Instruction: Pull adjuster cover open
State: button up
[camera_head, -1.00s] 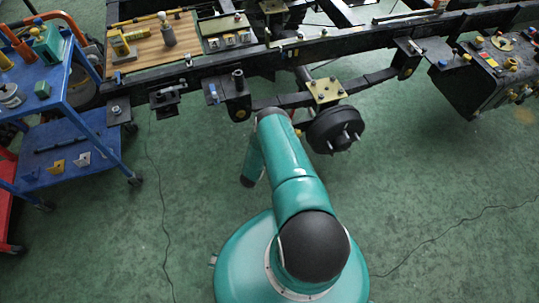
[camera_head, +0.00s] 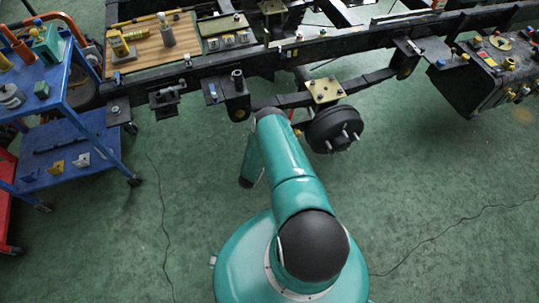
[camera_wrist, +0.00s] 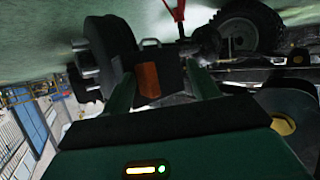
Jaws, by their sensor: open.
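The brake drum (camera_head: 335,129), dark with studs on its face, hangs under the chassis rail just right of my arm. It also shows in the wrist view (camera_wrist: 112,38), upper left. A dark plate (camera_wrist: 172,72) with a small loop handle (camera_wrist: 150,43) at its top edge sits beside the drum. An orange-brown block (camera_wrist: 148,80) shows in front of this plate; I cannot tell which part is the adjuster cover. My gripper (camera_wrist: 162,75) is open, its green fingers either side of the block in the picture. Contact is unclear. In the head view my arm hides the gripper.
The black chassis rail (camera_head: 215,66) crosses the top, with a bracket plate (camera_head: 324,91) above the drum. A blue cart (camera_head: 75,133) with tools stands at left. A dark tank-like box (camera_head: 478,85) hangs at right. The green floor (camera_head: 430,190) is open apart from thin cables.

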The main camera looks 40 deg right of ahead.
jog(key=shift+w+d+r, duration=0.65)
jog(key=shift+w, duration=0.15)
jog(key=shift+s+a, duration=0.1)
jog(key=shift+a, duration=0.1)
jog(key=shift+c, duration=0.5)
jog(key=s+f+v, duration=0.1)
jog(key=v, duration=1.3)
jog(key=shift+s+a+f, duration=0.2)
jog(key=shift+a, duration=0.25)
jog(key=shift+w, duration=0.1)
